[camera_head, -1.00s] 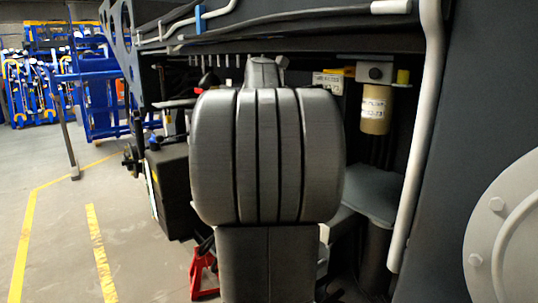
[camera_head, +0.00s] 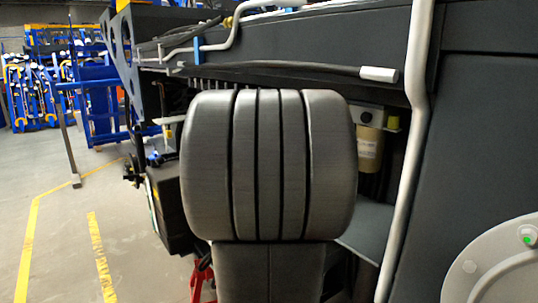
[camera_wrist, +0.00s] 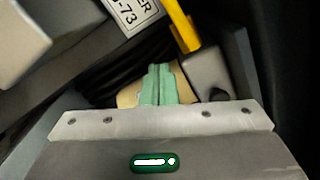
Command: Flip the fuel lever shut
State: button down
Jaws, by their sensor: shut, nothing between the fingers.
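In the wrist view, a yellow bar (camera_wrist: 182,25), which looks like the fuel lever, runs from the top edge down to a grey block (camera_wrist: 208,72). My gripper (camera_wrist: 158,72) has its green fingers together and empty, just left of the block and below the bar's lower end. I cannot tell whether the fingers touch either one. The tan filter (camera_wrist: 128,96) shows partly behind the fingers. In the head view, my arm hides the gripper and the lever; the filter (camera_head: 369,148) shows to the right of the arm.
A white label plate (camera_wrist: 133,14) lies up-left of the fingers, with dark hoses (camera_wrist: 105,68) below it. In the head view, a grey pipe (camera_head: 417,110) runs down right of the filter, and a dark hose (camera_head: 290,68) crosses above my arm. Open floor lies left.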

jog(key=s+d+n+p, duration=0.3)
jog(key=s+n+p, duration=0.1)
jog(key=s+n, duration=0.1)
jog(key=b+v, duration=0.2)
jog(key=v, duration=0.7)
jog(key=shift+a+r, duration=0.4)
jog(key=shift+a, duration=0.1)
jog(key=shift+s, duration=0.1)
jog(key=shift+d, duration=0.2)
